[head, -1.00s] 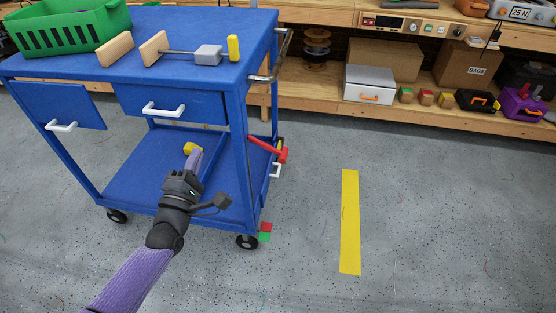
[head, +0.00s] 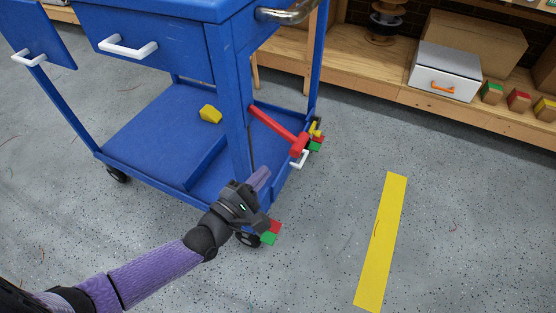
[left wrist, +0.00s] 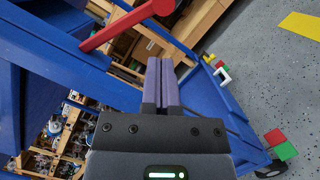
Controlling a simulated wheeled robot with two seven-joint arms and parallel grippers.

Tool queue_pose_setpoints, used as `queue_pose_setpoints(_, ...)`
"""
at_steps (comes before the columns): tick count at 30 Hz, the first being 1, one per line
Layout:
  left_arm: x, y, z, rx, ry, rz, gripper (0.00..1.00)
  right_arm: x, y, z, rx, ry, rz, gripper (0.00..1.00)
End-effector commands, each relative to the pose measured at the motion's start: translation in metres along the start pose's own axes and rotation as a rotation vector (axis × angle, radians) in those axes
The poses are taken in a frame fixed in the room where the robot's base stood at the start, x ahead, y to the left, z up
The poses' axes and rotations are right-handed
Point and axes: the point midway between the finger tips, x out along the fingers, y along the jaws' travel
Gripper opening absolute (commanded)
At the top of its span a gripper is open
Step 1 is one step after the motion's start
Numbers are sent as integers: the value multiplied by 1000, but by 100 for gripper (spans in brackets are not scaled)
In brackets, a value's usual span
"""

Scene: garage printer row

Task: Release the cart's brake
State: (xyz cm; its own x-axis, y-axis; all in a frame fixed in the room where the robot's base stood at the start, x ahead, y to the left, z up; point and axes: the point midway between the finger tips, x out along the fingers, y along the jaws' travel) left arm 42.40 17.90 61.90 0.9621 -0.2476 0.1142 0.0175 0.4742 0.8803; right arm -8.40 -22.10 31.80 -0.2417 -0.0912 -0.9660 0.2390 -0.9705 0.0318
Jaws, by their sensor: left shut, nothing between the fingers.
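The blue cart (head: 225,60) fills the upper left of the head view. A red lever (head: 275,124) slants down to the right along its right end, past the corner post; it also shows at the top of the left wrist view (left wrist: 128,24). Red and green pads (head: 271,232) sit by the near right caster, low right in the left wrist view (left wrist: 281,144). Another green pad (head: 316,146) is by the far caster. My left gripper (head: 262,177) is shut and empty, in front of the near right post, apart from the lever in the picture. My right gripper is out of view.
A yellow block (head: 210,114) lies on the cart's lower shelf. A white handle (head: 300,159) is on the cart's right end. A wooden shelf (head: 370,88) with boxes stands behind. The floor right of the cart is clear, with a yellow strip (head: 385,240).

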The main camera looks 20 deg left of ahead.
Motion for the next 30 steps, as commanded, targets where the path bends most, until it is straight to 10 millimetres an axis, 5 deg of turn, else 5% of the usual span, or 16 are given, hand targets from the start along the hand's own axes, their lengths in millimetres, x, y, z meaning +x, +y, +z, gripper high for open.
queue_pose_setpoints(12, 74, -1, -1, 1, 1, 2, 0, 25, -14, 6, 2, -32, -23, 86)
queue_pose_setpoints(30, 83, 2, 2, -14, 0, 5, 0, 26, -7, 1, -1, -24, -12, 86)
